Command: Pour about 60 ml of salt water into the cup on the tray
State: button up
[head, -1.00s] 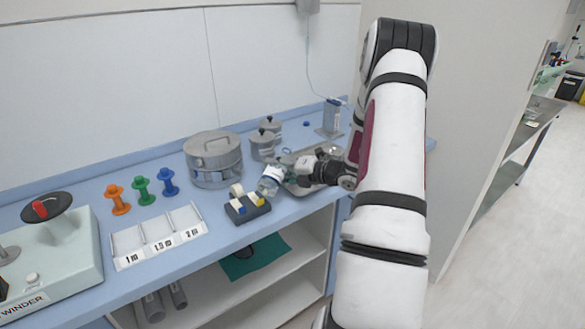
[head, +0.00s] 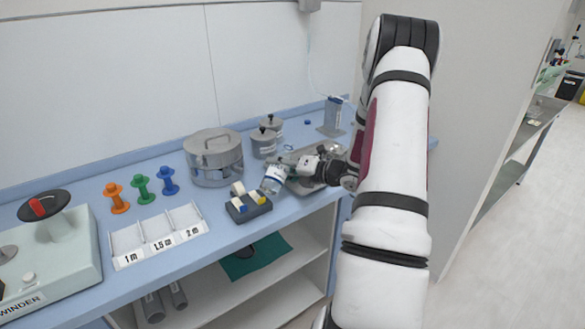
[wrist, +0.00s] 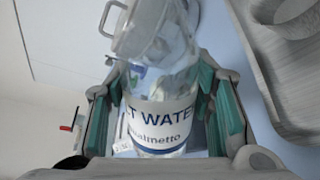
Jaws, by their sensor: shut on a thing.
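My gripper (wrist: 165,112) is shut on a clear bottle (wrist: 155,85) whose white label reads "...LT WATER". In the head view the bottle (head: 274,179) is held at the front of the counter, slightly tilted, just left of the tray. The grey metal tray (head: 318,184) lies behind and beneath my gripper (head: 288,170), which hides part of it. In the wrist view the tray (wrist: 262,75) runs down the right side. A grey round-rimmed vessel (wrist: 290,28), cut off by the frame, sits in it; I cannot tell whether it is the cup. The water level is unclear.
A dark block with rolls (head: 248,207) stands close left of the bottle. A large lidded metal drum (head: 213,158) and smaller canisters (head: 264,143) stand behind. Coloured spools (head: 141,190), a length-marked rack (head: 157,235) and a winder (head: 50,255) fill the left counter.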

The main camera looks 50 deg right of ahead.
jog(key=shift+w+d+f+n+b, duration=0.25)
jog(key=shift+f+n+b, duration=0.35)
jog(key=shift+b, duration=0.15)
jog(key=shift+w+d+r+n+t+h+b, duration=0.1)
jog(key=shift+d+r+n+t+h+b, duration=0.2)
jog(key=shift+d+r+n+h+b, duration=0.35)
jog(key=shift+w+f+n+b, duration=0.1)
jog(key=shift+f+n+b, duration=0.6)
jog(key=shift+b, duration=0.5)
jog(key=n+b, duration=0.1)
jog(key=b, duration=0.1)
jog(key=n+t+b, duration=0.1)
jog(key=n+b, duration=0.1)
jog(key=shift+a+r+h, duration=0.15)
jog(key=shift+a+h, duration=0.1)
jog(key=shift+a, duration=0.05)
jog(key=n+b, duration=0.2)
jog(key=b, duration=0.1)
jog(key=shift+t, duration=0.4)
jog(key=shift+r+n+b, duration=0.75)
jog(key=shift+n+b, duration=0.1)
jog(key=shift+b, duration=0.25)
